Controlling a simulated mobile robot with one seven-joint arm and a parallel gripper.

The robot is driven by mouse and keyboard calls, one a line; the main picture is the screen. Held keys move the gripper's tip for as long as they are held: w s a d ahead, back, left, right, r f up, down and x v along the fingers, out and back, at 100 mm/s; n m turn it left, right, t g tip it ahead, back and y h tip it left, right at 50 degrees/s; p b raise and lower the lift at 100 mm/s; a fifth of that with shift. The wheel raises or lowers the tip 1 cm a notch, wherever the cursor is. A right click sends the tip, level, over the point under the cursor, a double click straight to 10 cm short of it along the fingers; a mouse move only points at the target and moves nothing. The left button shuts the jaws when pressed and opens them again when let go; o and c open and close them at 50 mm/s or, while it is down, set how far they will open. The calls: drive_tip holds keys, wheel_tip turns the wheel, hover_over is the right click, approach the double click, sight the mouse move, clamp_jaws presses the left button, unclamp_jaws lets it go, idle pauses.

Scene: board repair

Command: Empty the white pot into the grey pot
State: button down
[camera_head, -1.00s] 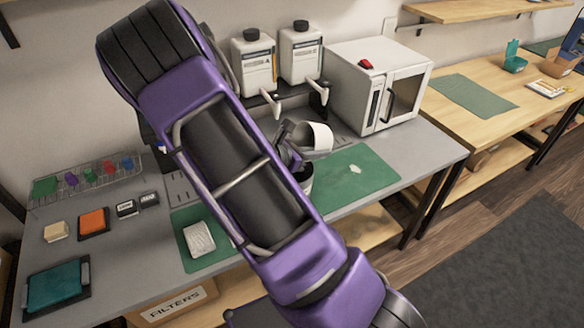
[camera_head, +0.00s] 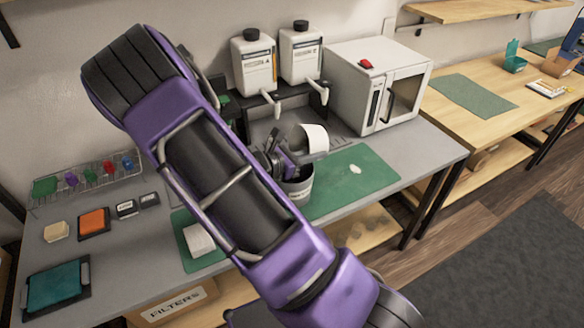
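The white pot (camera_head: 315,138) is held up and tilted on its side above the green mat, next to my gripper (camera_head: 292,150). My gripper seems to be shut on the white pot, but its fingertips are mostly hidden. The grey pot (camera_head: 300,190) stands on the mat just below and to the left of the white pot, partly hidden by my gripper and arm. What is inside either pot cannot be seen.
A green mat (camera_head: 350,185) bears a small white patch (camera_head: 355,169). Two white jugs (camera_head: 253,65) stand behind on a rack. A white oven (camera_head: 375,80) is at the back right. Small blocks and a teal tray (camera_head: 55,285) lie at the left.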

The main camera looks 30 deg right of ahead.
drive_tip(key=shift+a+f+h+b, duration=0.25)
drive_tip(key=shift+a+h+b, duration=0.05)
drive_tip(key=shift+h+b, duration=0.15)
drive_tip(key=shift+w+a+h+b, duration=0.1)
drive_tip(key=shift+h+b, duration=0.25)
drive_tip(key=shift+h, duration=0.1)
drive_tip(key=shift+a+r+h, duration=0.15)
drive_tip(key=shift+r+h, duration=0.1)
drive_tip(key=shift+h, duration=0.15)
drive_tip(key=shift+h+b, duration=0.4)
drive_tip(key=shift+b, duration=0.15)
